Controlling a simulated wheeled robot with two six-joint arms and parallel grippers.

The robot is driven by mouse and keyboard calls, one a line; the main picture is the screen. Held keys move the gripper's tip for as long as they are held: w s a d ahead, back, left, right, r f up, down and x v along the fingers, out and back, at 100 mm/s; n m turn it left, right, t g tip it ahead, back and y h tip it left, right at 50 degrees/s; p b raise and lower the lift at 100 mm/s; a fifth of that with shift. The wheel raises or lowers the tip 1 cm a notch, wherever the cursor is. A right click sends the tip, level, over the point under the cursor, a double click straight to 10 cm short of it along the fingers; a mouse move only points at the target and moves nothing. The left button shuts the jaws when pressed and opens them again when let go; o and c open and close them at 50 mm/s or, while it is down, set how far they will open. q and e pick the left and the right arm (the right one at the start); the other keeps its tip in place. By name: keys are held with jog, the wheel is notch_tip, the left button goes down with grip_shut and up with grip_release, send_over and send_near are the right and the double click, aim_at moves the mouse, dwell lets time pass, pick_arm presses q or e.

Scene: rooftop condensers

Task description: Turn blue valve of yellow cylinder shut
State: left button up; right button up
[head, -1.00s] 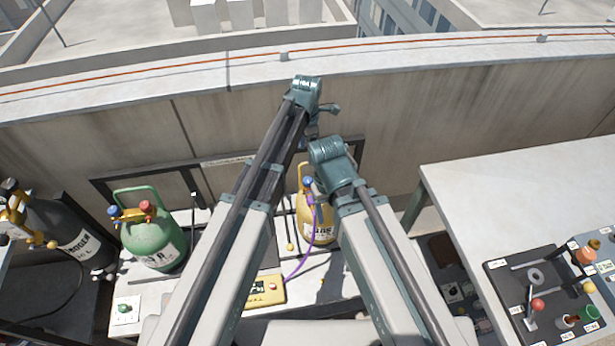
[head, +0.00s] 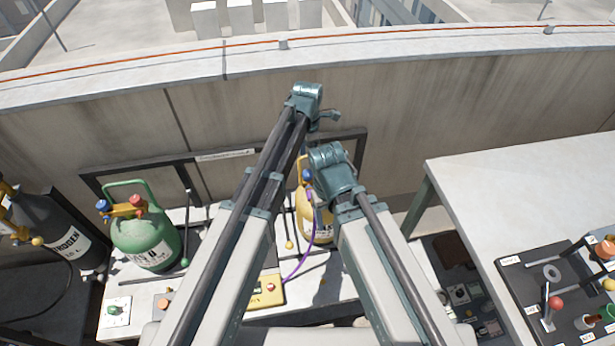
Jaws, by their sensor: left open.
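The yellow cylinder (head: 322,226) stands on the bench in the middle of the head view, partly hidden by my arms. Its blue valve (head: 307,176) shows only as a small patch in the gap between my arms. A purple hose runs down from the cylinder's top. My left arm reaches up over the bench and bends at its top. My left gripper (head: 306,152) is open, mostly hidden among the arm links, and seems close above the blue valve. I cannot tell whether it touches the valve. My right gripper is hidden behind its own arm.
A green cylinder (head: 146,243) with blue and red valves stands at the left, beside a dark nitrogen cylinder (head: 62,238). A yellow box (head: 267,291) lies in front of the yellow cylinder. A white table (head: 530,190) with a control panel is at right. A wall (head: 440,130) closes the back.

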aim_at(308, 173)
pick_arm(q)
notch_tip(308, 173, down, 7)
jog(key=b, duration=0.5)
jog(key=shift+b, duration=0.4)
jog(key=shift+r, duration=0.1)
grip_shut()
